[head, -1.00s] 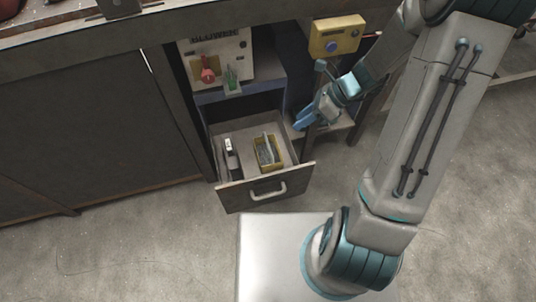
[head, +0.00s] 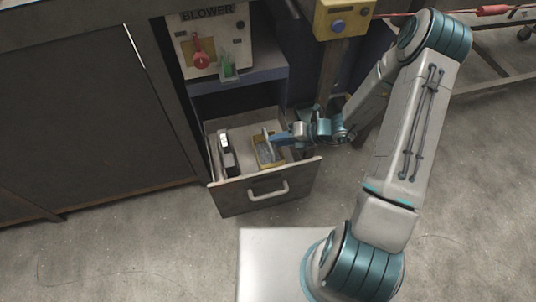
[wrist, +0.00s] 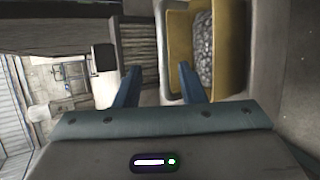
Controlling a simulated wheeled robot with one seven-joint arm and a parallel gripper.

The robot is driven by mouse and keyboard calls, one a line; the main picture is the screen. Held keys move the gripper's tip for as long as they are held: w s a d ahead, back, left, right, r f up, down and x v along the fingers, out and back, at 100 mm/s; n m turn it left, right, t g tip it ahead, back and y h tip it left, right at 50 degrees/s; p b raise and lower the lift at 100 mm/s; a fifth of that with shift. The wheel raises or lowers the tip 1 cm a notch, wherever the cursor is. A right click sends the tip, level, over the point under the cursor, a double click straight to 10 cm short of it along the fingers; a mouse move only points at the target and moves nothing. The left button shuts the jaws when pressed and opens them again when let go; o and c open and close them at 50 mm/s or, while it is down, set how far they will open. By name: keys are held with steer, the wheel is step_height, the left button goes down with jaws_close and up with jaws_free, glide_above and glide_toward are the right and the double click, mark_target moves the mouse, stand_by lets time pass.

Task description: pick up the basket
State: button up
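The basket (head: 278,160) is a small yellow container inside the open drawer (head: 232,195), holding grey mesh-like material. My gripper (head: 275,137) has come in from the right and is over the drawer at the basket's upper edge. In the wrist view the basket (wrist: 180,50) is ahead, with the grey contents showing. My gripper (wrist: 158,72) is open there with a clear gap between its blue fingers. The right finger overlaps the basket's yellow wall and the left finger is left of it. I cannot tell whether either touches.
A white and black item (head: 228,155) lies in the drawer's left part. The drawer front has a handle (head: 268,191). Above is a shelf with a blower panel (head: 212,40). A yellow control box (head: 342,20) sits on a post at the right. Open floor lies in front.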

steer(key=b+x, duration=0.1)
steer(key=x, duration=0.1)
steer(key=b+x, duration=0.1)
steer(key=x, duration=0.2)
steer(key=shift+s+f+b, duration=0.2)
steer(key=shift+f+b, duration=0.2)
steer(key=shift+f, duration=0.15)
steer(key=shift+w+a+f, duration=0.1)
steer(key=shift+a+f, duration=0.05)
steer(key=shift+a, duration=0.35)
jaws_close()
